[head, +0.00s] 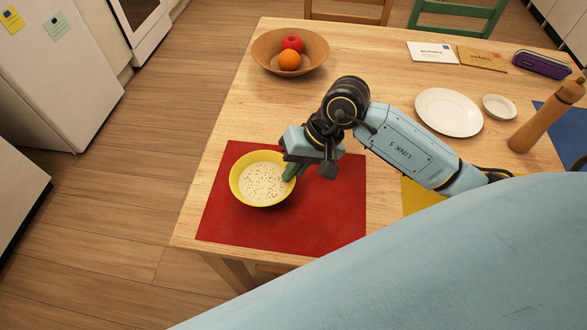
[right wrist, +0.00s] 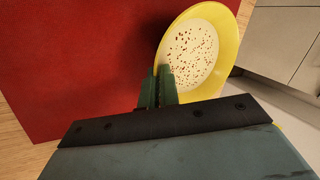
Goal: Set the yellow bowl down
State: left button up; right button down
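The yellow bowl (head: 235,192) holds a pale, speckled filling and looks level over the left part of the red placemat (head: 325,220). It also shows in the right wrist view (right wrist: 229,52), at the upper right. My right gripper (head: 291,171) is at the bowl's right rim, its green fingers close together with the rim between them; they also show in the right wrist view (right wrist: 160,88). Whether the bowl's base touches the placemat or hangs just above it, I cannot tell. The bowl's underside is hidden. My left gripper is not in view.
A wooden bowl (head: 268,50) with a red and an orange fruit stands at the back left. A white plate (head: 449,112), small dish (head: 499,107) and pepper mill (head: 545,118) stand at the right. The placemat's front right part is clear. The table's left edge is near.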

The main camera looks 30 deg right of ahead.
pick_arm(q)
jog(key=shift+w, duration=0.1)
pick_arm(e)
jog(key=c, duration=1.6)
grip_release()
jog(key=shift+c, duration=0.2)
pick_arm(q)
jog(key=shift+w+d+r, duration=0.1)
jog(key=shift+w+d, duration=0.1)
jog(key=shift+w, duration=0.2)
pick_arm(e)
jog(key=shift+f, duration=0.1)
